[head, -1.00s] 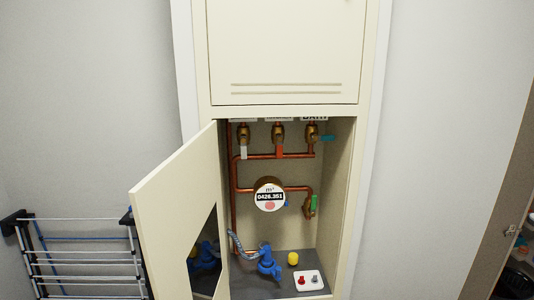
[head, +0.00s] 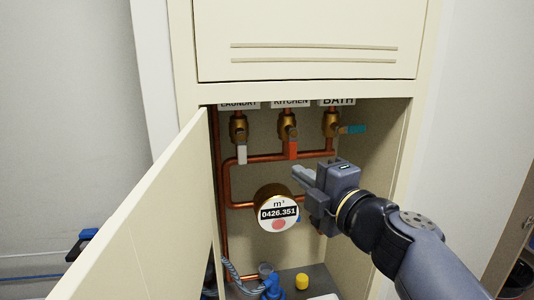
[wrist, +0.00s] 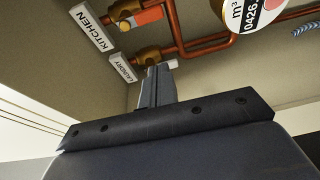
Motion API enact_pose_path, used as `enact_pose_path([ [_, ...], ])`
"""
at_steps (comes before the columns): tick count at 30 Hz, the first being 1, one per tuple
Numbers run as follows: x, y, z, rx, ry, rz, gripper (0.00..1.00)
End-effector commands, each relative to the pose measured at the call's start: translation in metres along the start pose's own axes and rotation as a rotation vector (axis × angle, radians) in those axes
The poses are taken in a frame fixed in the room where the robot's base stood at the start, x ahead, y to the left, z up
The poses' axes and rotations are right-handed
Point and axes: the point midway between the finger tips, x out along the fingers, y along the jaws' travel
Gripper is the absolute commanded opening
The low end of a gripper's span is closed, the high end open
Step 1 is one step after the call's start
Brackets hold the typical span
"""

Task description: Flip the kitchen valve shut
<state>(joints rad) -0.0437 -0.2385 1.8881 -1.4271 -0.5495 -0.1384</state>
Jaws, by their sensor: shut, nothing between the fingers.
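The kitchen valve sits in the middle under the KITCHEN label (head: 290,102), a brass body (head: 288,125) with an orange-red lever (head: 291,150) pointing straight down along its pipe. The lever also shows at the top of the wrist view (wrist: 147,16). My gripper (head: 303,177) is shut and empty, below and slightly right of that lever, apart from it in the head view. In the wrist view its fingers (wrist: 157,77) cover part of the laundry valve's white lever (wrist: 173,64).
Left is the laundry valve with a white lever (head: 242,154) down; right is the bath valve, its teal lever (head: 352,129) sideways. The open cabinet door (head: 150,215) stands left. A blue valve-like fitting (head: 272,285) is low inside.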

Motion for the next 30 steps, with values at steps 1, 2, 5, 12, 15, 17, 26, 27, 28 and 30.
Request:
enact_pose_path([
  [1, 0.001, -0.001, -0.003, -0.014, 0.016, -0.004, 0.0],
  [2, 0.001, -0.001, -0.004, -0.02, 0.024, -0.006, 0.0],
  [5, 0.002, -0.001, -0.006, -0.028, 0.033, -0.008, 0.0],
  [12, 0.002, -0.001, -0.006, -0.026, 0.031, -0.008, 0.0],
  [15, 0.004, -0.002, -0.006, -0.025, 0.032, -0.009, 0.0],
  [17, 0.009, -0.002, -0.006, -0.025, 0.032, -0.009, 0.0],
  [26, 0.056, -0.003, -0.008, -0.024, 0.034, -0.01, 0.0],
  [27, 0.063, -0.003, -0.008, -0.024, 0.033, -0.01, 0.0],
  [28, 0.069, -0.003, -0.008, -0.024, 0.033, -0.01, 0.0],
  [30, 0.081, -0.003, -0.009, -0.024, 0.033, -0.01, 0.0],
])
